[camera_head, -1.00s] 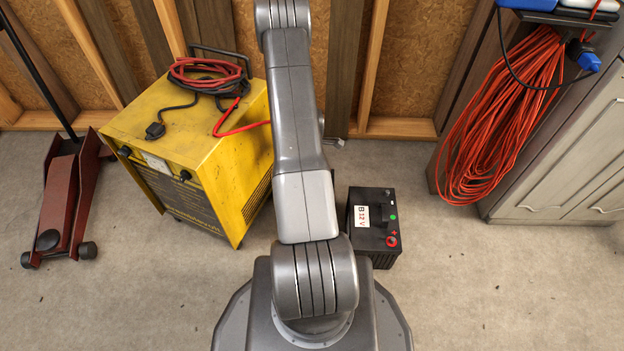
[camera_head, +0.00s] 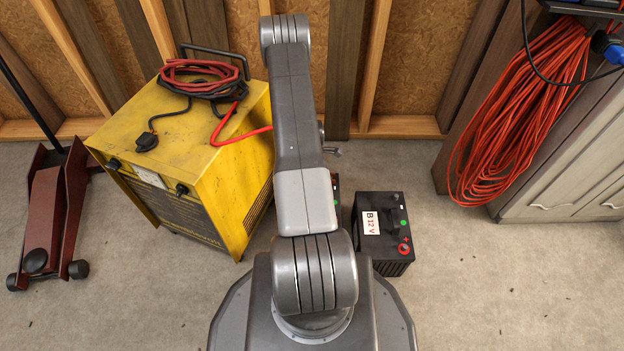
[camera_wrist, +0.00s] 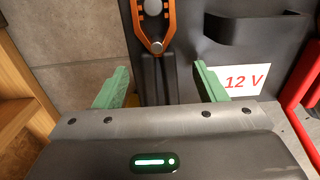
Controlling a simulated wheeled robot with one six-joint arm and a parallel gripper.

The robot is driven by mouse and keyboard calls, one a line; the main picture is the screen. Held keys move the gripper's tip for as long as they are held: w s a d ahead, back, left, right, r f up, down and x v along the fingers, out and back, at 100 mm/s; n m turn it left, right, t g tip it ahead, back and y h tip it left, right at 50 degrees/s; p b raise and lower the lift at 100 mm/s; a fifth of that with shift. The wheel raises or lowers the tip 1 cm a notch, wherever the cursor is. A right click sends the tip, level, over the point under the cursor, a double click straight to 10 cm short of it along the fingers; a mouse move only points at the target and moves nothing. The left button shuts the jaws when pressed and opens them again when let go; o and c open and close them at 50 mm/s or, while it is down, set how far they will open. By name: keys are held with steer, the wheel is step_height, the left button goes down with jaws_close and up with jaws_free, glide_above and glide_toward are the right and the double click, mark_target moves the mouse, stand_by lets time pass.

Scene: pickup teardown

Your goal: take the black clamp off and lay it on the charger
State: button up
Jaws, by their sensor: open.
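In the wrist view a clamp with orange jaws and black handles (camera_wrist: 155,80) lies against a dark battery (camera_wrist: 215,60) with a white "12 V" label. My gripper (camera_wrist: 160,68) is open. Its two green fingers stand apart on either side of the black handles, with gaps showing. What the clamp's jaws grip is not clear. The yellow charger (camera_head: 190,150) stands at left in the head view, with coiled red and black cables (camera_head: 205,82) and a dark plug-like piece (camera_head: 147,142) on top. My arm hides the gripper and clamp in the head view.
A battery labelled "B 12 V" (camera_head: 381,250) stands right of my arm; part of another dark one (camera_head: 337,184) shows behind the arm. Red handles (camera_wrist: 300,85) show at the wrist view's right. A red floor jack (camera_head: 45,225) stands left, orange cable (camera_head: 510,120) hangs right.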

steer(key=c, duration=1.2)
